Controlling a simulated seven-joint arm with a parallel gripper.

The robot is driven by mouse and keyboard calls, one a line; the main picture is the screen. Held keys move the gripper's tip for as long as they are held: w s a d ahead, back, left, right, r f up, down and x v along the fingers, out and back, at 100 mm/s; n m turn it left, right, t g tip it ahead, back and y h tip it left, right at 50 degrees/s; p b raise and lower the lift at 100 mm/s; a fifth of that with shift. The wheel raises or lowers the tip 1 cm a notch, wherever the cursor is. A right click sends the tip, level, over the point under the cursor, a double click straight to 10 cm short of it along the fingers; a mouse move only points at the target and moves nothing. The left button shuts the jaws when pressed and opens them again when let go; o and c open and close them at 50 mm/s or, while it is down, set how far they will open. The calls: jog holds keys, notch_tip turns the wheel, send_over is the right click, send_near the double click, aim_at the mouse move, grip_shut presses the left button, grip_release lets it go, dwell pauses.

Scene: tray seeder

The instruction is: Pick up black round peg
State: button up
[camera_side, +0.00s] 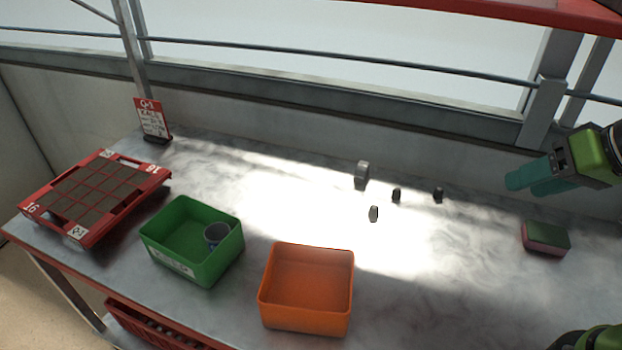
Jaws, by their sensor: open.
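Two small dark pegs stand on the sunlit part of the metal table, one near the middle (396,195) and one farther right (438,195). Both look black or nearly so; they are too small to tell which is round. My gripper (525,184), with teal fingers, is open and empty. It is at the right of the view, to the right of both pegs and apart from them, and appears raised above the table.
A taller grey block (361,175) and a small grey piece (374,213) stand near the pegs. A sponge (546,239) lies at the right. An orange bin (306,322), a green bin (210,276) holding a grey cup (216,234), a red tray (93,236) and a sign (152,119) stand leftward.

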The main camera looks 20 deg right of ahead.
notch_tip(320, 180, down, 4)
jog(key=w+g, duration=0.2)
jog(key=g+h, duration=0.1)
jog(key=h, duration=0.3)
send_near(440, 189)
jog(key=shift+w+d+f+m, duration=0.1)
jog(key=shift+w+f+m, duration=0.1)
jog(key=shift+f, duration=0.3)
jog(key=shift+w+d+f+m, duration=0.15)
jog(key=shift+w+f+m, duration=0.05)
jog(key=shift+f, duration=0.3)
jog(key=x, duration=0.7)
jog(key=shift+f, duration=0.1)
grip_shut()
